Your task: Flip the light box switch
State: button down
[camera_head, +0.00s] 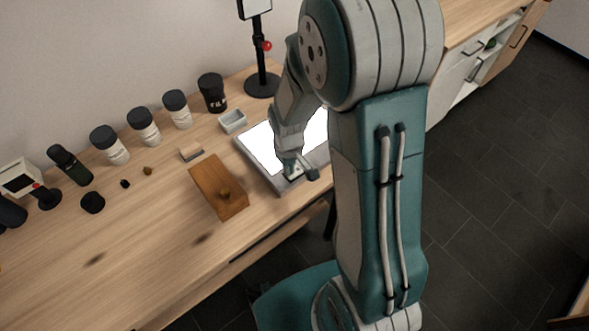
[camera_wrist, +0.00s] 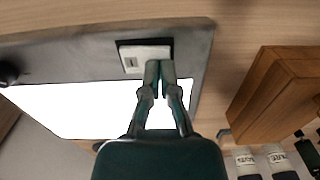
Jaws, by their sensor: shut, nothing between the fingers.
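The light box (camera_head: 246,151) lies on the wooden table, with a grey frame and a bright white lit panel. In the wrist view the light box frame (camera_wrist: 70,62) spans the upper left, with the lit panel below it. The switch (camera_wrist: 132,62) is a pale rocker in a dark surround on the frame, near one corner. My gripper (camera_wrist: 159,68) is shut and empty, its fingertips over the lower right edge of the switch; I cannot tell whether they touch it. In the head view my gripper (camera_head: 298,172) is low over the box's near edge and hides the switch.
A wooden box with a knob (camera_head: 212,182) stands left of the light box. A small grey tray (camera_head: 233,121) and several dark-lidded jars (camera_head: 177,108) stand behind. A black stand (camera_head: 262,82) rises at the back. The table's front left is clear.

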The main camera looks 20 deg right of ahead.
jog(key=shift+f, duration=0.2)
jog(key=shift+r, duration=3.55)
jog(key=shift+r, duration=0.15)
jog(key=s+r+m+t, duration=0.1)
jog(key=s+r+t, duration=0.1)
jog(key=s+r, duration=0.5)
jog(key=s+r+m+t, duration=0.2)
jog(key=s+r, duration=0.5)
jog(key=r, duration=0.5)
jog(key=shift+m+t, duration=0.3)
jog(key=shift+t, duration=0.5)
jog(key=shift+a, duration=0.15)
